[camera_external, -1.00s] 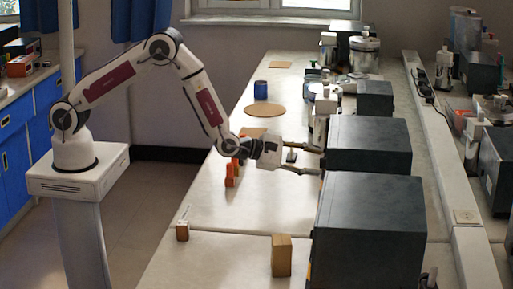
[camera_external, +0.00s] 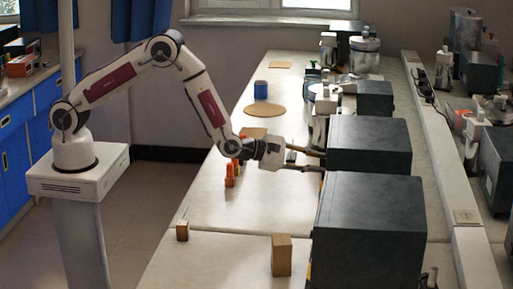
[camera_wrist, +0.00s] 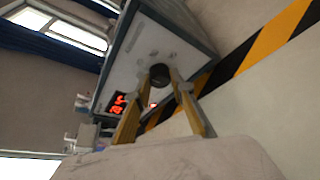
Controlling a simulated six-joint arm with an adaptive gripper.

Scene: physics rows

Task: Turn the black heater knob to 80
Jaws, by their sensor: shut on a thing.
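The black heater knob (camera_wrist: 160,75) sits on the pale front panel of a box-shaped device, seen tilted in the wrist view. My gripper (camera_wrist: 162,86) has a finger on either side of the knob and is shut on it. A red-lit display (camera_wrist: 117,103) is on the same panel; I cannot read its digits surely. In the external view my gripper (camera_external: 321,161) reaches the front of the middle dark box (camera_external: 370,145). The knob and panel are hidden there.
Another dark box (camera_external: 370,230) stands close by in front, and a smaller one (camera_external: 375,98) behind. A wooden block (camera_external: 281,255) and orange objects (camera_external: 231,172) stand on the bench. A black-and-yellow stripe (camera_wrist: 255,55) runs beside the device.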

